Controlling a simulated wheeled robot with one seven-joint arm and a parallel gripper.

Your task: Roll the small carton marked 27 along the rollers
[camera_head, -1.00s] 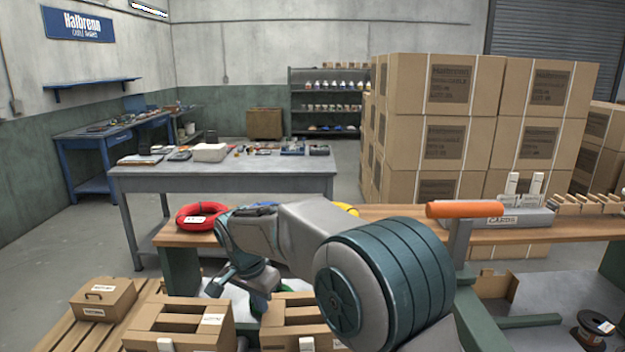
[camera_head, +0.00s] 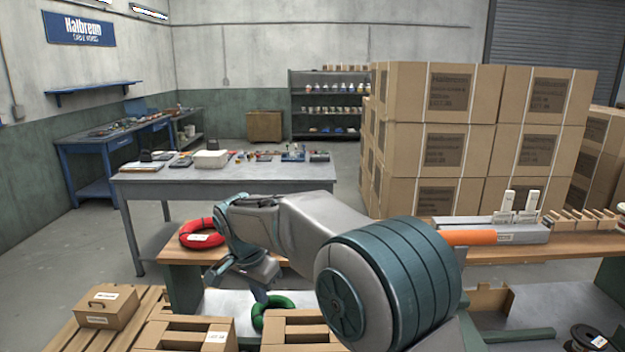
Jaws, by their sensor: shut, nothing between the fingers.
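Several small brown cartons show, but I cannot read a 27 on any of them. One carton with a handle and a white label (camera_head: 105,307) sits on a wooden pallet at the lower left. Two slotted cartons, the left one (camera_head: 180,336) and the right one (camera_head: 300,333), are cut off by the bottom edge. My gripper (camera_head: 261,293) is shut and empty. It points down above and behind the slotted cartons, beside a green coil. My arm hides part of the bench. I cannot make out any rollers.
A wooden bench (camera_head: 560,245) crosses behind my arm. It bears a red coil (camera_head: 200,235) and, at right, an orange cylinder (camera_head: 470,238) and a grey tray. A green coil (camera_head: 280,305) lies lower down. A dark spool (camera_head: 592,338) is at lower right. Large stacked boxes (camera_head: 455,95) stand behind.

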